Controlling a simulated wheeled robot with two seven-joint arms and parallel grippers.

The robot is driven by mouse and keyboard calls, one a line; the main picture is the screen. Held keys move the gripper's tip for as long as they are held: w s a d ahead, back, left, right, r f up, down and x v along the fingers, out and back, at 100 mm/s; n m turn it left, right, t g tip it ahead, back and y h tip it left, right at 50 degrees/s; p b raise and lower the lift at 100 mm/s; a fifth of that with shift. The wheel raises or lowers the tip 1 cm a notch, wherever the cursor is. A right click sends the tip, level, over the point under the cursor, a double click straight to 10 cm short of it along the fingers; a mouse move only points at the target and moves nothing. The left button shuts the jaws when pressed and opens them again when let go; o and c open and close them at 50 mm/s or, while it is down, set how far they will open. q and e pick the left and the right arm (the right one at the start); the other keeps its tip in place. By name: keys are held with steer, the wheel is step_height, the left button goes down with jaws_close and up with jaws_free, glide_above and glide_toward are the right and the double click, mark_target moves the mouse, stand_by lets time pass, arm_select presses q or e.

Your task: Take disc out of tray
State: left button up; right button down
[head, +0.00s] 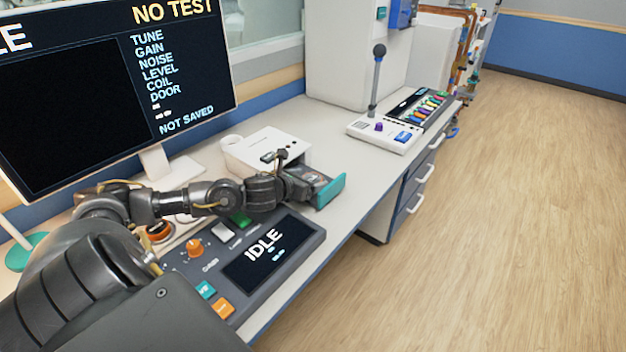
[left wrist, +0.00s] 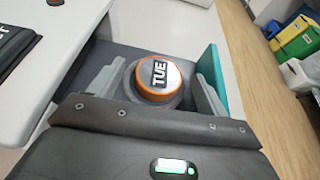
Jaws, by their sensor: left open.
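The disc (left wrist: 159,78), round with an orange rim and a "TUE" label, lies in the tray between the fingers of my left gripper (left wrist: 155,86). The fingers are apart, one on each side of it; whether they touch it I cannot tell. The tray is pulled out of a white drive box (head: 262,147), and its teal front (head: 331,190) also shows at the right of the left wrist view (left wrist: 219,76). In the head view my left gripper (head: 309,183) is over the tray and hides most of the disc. My right gripper is not in view.
A control console (head: 262,262) reading "IDLE" lies in front of the box, under my left arm. A monitor (head: 110,80) stands behind. A microphone panel (head: 385,133) is farther along the desk. The desk between box and microphone is clear, and open floor lies right.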

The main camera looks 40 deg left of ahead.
arm_select(q)
steer(key=shift+x, duration=0.85)
steer(key=shift+c, duration=0.3)
steer(key=c, duration=1)
steer(key=shift+r, duration=0.1)
